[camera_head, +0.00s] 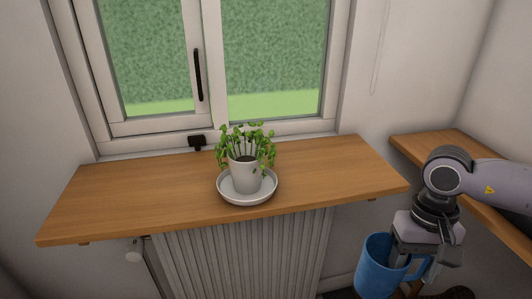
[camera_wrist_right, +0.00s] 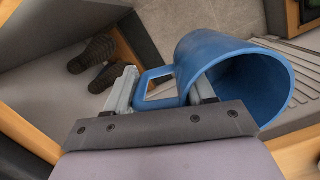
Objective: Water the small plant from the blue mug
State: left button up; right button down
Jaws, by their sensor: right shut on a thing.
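The small plant (camera_head: 245,149) has green leaves and stands upright in a white pot on a white saucer (camera_head: 226,196), in the middle of the wooden window sill. The blue mug (camera_head: 376,268) is at the lower right of the head view, beyond the sill's right end and below its top. It also shows large in the right wrist view (camera_wrist_right: 222,58), where no water can be made out inside. My right gripper (camera_head: 408,267) is shut on the mug's handle, with a finger on each side of it (camera_wrist_right: 165,90). My left gripper is not in view.
The wooden sill (camera_head: 120,205) is clear on both sides of the plant. The closed window (camera_head: 210,60) is behind it, and a ribbed radiator (camera_head: 240,255) is below. A wooden bench or shelf (camera_head: 425,140) is at the right. Dark shoes (camera_wrist_right: 95,60) show in the wrist view.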

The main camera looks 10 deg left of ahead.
aim_at(247, 170)
jog(key=u, duration=1.3)
jog(key=k+u, duration=0.2)
jog(key=u, duration=0.15)
jog(key=k+l, duration=0.1)
jog(key=k, duration=0.35)
jog(key=i+l, duration=0.25)
jog(key=i, duration=0.1)
